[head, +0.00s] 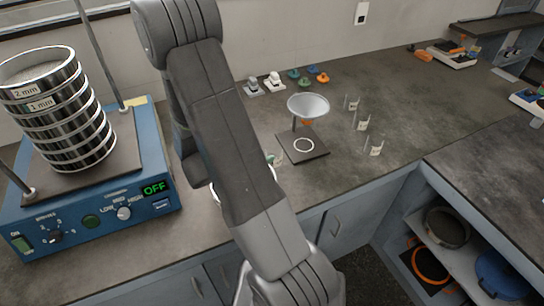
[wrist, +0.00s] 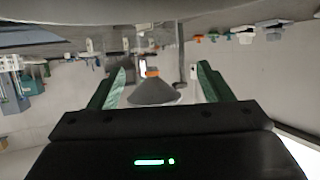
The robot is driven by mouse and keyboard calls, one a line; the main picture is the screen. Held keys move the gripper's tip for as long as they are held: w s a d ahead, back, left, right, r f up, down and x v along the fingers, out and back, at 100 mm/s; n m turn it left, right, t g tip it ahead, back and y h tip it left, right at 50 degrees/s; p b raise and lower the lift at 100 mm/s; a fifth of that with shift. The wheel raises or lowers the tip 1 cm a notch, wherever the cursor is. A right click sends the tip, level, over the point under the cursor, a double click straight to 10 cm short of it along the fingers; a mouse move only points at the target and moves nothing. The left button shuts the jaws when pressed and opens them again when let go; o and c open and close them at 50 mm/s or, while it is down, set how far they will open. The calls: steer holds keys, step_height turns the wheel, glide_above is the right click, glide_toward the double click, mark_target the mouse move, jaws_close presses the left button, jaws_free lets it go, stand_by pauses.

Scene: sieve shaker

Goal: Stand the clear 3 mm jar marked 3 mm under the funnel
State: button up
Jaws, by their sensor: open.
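The funnel (head: 308,105) is a pale cone on a stand with a dark base plate (head: 310,155). A white ring (head: 304,145) marks the plate below it, and no jar stands on the ring. Three small clear jars (head: 352,102), (head: 362,122), (head: 375,147) stand in a row right of the funnel; their labels are too small to read. My gripper is mostly hidden behind my arm in the head view.
The blue sieve shaker (head: 95,190), its display reading OFF, carries a sieve stack (head: 58,110) at left. Small grey, green and orange items (head: 300,78) lie behind the funnel. The counter right of the jars is clear up to its front edge.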

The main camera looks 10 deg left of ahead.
mark_target(279, 148)
steer(key=x, duration=0.4)
steer(key=shift+w+d+f, duration=0.15)
steer(key=shift+w+f, duration=0.05)
steer(key=shift+w, duration=0.05)
steer(key=shift+f+p+x, duration=0.2)
steer(key=shift+p+x, duration=0.15)
steer(key=shift+x, duration=1)
steer(key=shift+f+p+x, duration=0.2)
steer(key=shift+p+x, duration=0.1)
steer(key=shift+x, duration=1.05)
steer(key=shift+s, duration=0.2)
steer(key=c, duration=1.2)
steer(key=shift+o, duration=0.2)
steer(key=shift+r, duration=0.1)
